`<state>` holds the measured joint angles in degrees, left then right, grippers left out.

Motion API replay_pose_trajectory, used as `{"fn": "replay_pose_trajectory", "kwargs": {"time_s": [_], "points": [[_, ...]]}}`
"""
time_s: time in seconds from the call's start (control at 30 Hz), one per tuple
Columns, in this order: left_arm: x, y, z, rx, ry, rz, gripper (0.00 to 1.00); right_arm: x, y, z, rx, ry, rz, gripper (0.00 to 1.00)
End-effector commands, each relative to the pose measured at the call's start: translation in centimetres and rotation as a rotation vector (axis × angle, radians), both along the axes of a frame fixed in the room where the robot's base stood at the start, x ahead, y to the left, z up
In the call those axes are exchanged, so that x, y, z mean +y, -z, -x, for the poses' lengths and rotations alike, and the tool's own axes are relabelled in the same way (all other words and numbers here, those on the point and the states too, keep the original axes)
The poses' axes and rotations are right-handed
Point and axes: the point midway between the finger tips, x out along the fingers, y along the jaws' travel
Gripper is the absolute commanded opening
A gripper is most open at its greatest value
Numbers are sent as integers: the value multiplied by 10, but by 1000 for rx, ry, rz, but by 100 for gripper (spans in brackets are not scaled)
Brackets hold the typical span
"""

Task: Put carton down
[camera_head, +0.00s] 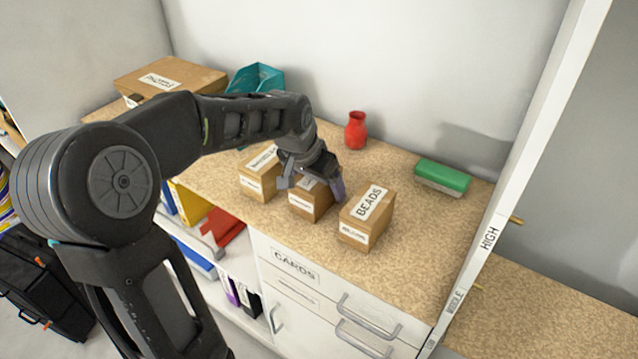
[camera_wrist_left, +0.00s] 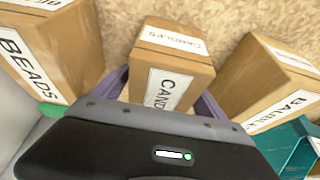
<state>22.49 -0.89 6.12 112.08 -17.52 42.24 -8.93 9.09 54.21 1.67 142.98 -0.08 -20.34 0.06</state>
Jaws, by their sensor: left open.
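The carton (camera_head: 308,203) is a small brown box with white labels. It stands on the speckled countertop between two similar boxes. In the left wrist view the carton (camera_wrist_left: 172,62) shows a label that reads in part "CAND". My left gripper (camera_head: 313,186) is over the carton, its purple-grey fingers on either side of it. In the left wrist view the left gripper (camera_wrist_left: 160,95) is open, with a finger at each side of the carton's near end. Whether the fingers touch the carton is hard to tell. My right gripper is not in view.
A "BEADS" box (camera_head: 367,217) stands close on the right, and another labelled box (camera_head: 259,176) close on the left. A red vase (camera_head: 356,131) and a green-topped block (camera_head: 442,177) are behind. A large box (camera_head: 170,78) and teal bin (camera_head: 255,79) stand at back left.

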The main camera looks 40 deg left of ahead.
Motion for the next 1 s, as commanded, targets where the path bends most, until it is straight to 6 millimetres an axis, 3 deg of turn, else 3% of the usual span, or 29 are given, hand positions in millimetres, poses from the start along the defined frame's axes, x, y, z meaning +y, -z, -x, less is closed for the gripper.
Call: {"fn": "replay_pose_trajectory", "kwargs": {"time_s": [0.17, 0.6, 0.8, 1.0], "points": [[0, -19, 6, -5, -2, -2, 83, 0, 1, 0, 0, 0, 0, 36], [-1, -98, 39, -4, 0, -2, 83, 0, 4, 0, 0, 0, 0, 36], [-1, -112, 46, -1, 0, 0, 83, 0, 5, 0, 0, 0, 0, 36], [-1, -112, 46, -1, 0, 0, 83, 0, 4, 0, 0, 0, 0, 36]]}}
